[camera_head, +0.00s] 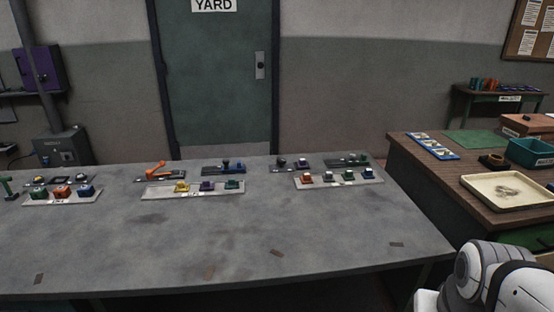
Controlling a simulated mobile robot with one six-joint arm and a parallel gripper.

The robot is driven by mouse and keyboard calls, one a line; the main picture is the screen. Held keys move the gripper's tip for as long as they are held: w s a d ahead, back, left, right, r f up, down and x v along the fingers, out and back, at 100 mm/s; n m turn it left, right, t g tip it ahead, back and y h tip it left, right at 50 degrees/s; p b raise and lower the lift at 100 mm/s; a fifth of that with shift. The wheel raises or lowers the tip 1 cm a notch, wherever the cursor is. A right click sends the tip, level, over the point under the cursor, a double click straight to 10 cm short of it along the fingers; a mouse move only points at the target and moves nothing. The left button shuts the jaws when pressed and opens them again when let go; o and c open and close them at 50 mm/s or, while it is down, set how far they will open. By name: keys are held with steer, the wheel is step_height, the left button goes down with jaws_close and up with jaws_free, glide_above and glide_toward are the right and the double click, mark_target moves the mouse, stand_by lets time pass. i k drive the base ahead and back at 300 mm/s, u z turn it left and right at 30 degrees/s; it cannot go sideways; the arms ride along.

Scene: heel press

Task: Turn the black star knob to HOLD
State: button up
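Several small control panels with knobs stand along the back half of the grey table (150,235). A dark knob (226,163) sits on a blue panel near the middle. Another dark knob (281,161) and a dark round part (302,163) sit on a panel to its right. They are too small to tell which, if any, is the black star knob, and no HOLD marking is legible. My gripper is out of view; only a white part of my arm shows at the lower right, apart from the panels.
An orange lever (156,168) stands at the middle left. Light trays with coloured knobs (61,192) line the table. A wooden bench (440,178) at right holds a cream tray (505,205) and a teal bin (530,152). The table's front half is mostly clear.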

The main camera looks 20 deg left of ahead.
mark_target(282, 161)
steer(key=u, duration=0.8)
steer(key=i, duration=1)
steer(key=u, duration=0.05)
